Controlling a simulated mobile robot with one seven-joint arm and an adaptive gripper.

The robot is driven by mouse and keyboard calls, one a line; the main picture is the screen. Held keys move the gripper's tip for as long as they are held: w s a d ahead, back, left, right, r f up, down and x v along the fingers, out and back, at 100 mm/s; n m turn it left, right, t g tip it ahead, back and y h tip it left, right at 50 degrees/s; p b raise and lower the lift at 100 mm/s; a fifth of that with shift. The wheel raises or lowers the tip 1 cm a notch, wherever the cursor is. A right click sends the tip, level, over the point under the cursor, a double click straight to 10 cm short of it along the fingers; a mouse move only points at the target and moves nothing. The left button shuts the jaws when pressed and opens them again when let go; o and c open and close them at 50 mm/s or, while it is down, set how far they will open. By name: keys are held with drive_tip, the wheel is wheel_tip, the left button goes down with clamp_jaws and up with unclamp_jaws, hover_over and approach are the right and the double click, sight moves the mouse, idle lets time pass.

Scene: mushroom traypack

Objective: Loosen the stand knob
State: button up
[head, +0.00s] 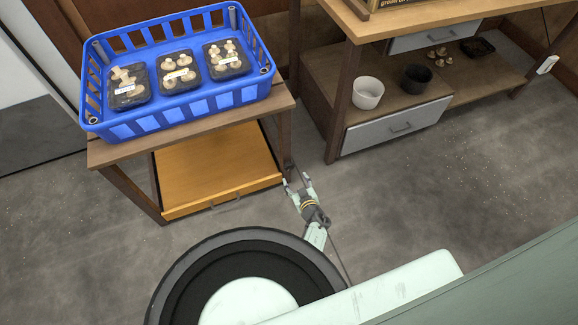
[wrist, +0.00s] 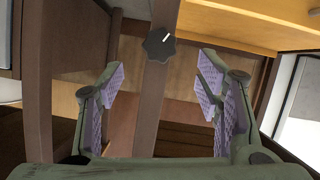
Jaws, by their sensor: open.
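The stand knob (wrist: 158,44) is dark, with a lobed rim and a white pointer mark. In the wrist view it sits on a brown wooden post (wrist: 153,100), near the top of the picture. My gripper (wrist: 161,75) is open and empty, with one purple-padded finger on each side of the post in the picture. The knob shows between and a little above the fingertips, apart from them. In the head view my gripper (head: 296,181) is low beside the right front leg of the wooden stand (head: 112,153). I cannot clearly make out the knob there.
On the stand is a blue crate (head: 147,123) with three dark trays of mushrooms. An orange-brown shelf (head: 215,170) lies below. At right, a wooden bench (head: 402,102) holds a white pot (head: 367,92) and a black pot (head: 416,78). Grey floor is clear at right.

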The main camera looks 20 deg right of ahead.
sight(290, 168)
drive_tip(key=b+x, duration=0.2)
drive_tip(key=x, duration=0.2)
drive_tip(key=b+x, duration=0.2)
drive_tip(key=x, duration=0.1)
drive_tip(key=shift+w+f+b, duration=0.25)
drive_tip(key=shift+f+b, duration=0.15)
drive_tip(key=shift+w+b, duration=0.3)
drive_tip(key=shift+w, duration=0.3)
drive_tip(key=shift+c, duration=0.3)
